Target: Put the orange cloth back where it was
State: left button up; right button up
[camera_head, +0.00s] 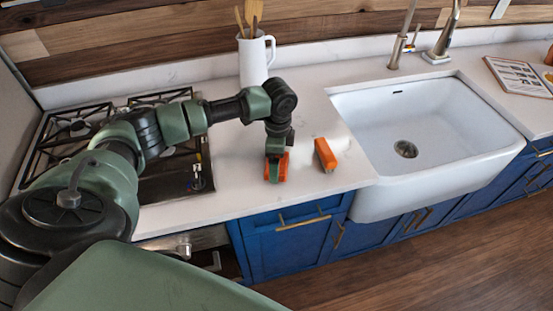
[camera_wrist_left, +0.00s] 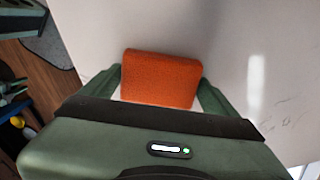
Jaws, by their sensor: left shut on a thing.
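My left gripper (camera_head: 277,168) points down over the white counter between the stove and the sink. It is shut on the orange cloth (camera_wrist_left: 161,79), a folded, rough-textured block that fills the space between the two fingers in the left wrist view. In the head view the orange cloth (camera_head: 284,166) is partly hidden behind the gripper. I cannot tell whether it touches the counter. My right gripper is not in view.
A second orange block (camera_head: 325,154) with a greyish side lies just right of the gripper. The white sink (camera_head: 440,150) is farther right, the black stove grates (camera_head: 75,125) left. A white jug with wooden utensils (camera_head: 254,62) stands behind. The counter's front edge is close.

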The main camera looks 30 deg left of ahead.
pick_arm(q)
jog(key=o, duration=1.5)
jog(key=shift+r, duration=0.1)
notch_tip(320, 180, up, 12)
jog(key=shift+d+b, duration=0.1)
jog(key=shift+b, duration=0.95)
